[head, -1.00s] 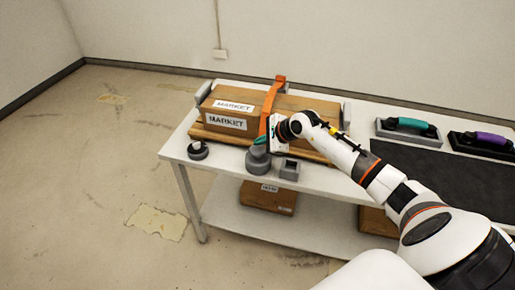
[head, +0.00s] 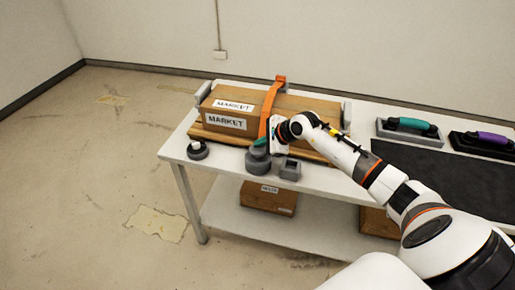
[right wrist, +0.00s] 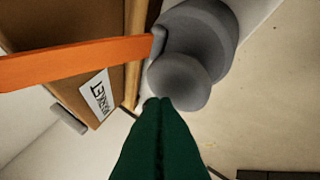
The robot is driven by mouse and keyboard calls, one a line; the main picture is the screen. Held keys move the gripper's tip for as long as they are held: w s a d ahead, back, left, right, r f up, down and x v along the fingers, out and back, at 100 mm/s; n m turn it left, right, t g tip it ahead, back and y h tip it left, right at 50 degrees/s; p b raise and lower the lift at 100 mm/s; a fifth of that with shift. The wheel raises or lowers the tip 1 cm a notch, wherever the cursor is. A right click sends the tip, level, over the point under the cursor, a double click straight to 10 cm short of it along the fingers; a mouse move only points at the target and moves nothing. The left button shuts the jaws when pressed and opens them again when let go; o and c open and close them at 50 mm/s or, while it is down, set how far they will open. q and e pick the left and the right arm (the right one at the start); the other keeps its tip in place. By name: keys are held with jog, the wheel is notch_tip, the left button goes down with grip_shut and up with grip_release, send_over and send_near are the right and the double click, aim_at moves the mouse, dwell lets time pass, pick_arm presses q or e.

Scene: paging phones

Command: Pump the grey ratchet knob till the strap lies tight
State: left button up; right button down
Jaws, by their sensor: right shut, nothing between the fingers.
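The grey ratchet knob (head: 258,160) stands at the front edge of the table, below the orange strap (head: 269,101). In the right wrist view the knob's round head (right wrist: 180,78) sits in front of a wider grey body (right wrist: 212,38). The strap (right wrist: 70,65) runs over the cardboard box (head: 250,105) and ends beside the knob; I cannot tell how tight it is. My right gripper (head: 261,142) is shut and empty. Its green fingertips (right wrist: 158,101) are at the knob's edge; whether they touch is unclear. My left gripper is out of view.
The box rests on a wooden board on the white table (head: 178,150). Green-handled (head: 410,124) and purple-handled (head: 487,139) tools lie at the right by a dark mat (head: 430,175).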

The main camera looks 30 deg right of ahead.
aim_at(260, 150)
jog(key=shift+s+f+b, duration=0.1)
jog(key=shift+f+b, duration=0.95)
jog(key=shift+f, duration=0.15)
dwell(0.6)
jog(key=shift+r, duration=0.1)
jog(key=shift+r+p, duration=0.85)
jog(key=shift+r, duration=0.65)
jog(key=shift+r+p, duration=1.45)
jog(key=shift+r, duration=1.05)
jog(key=shift+a, duration=0.1)
dwell(0.4)
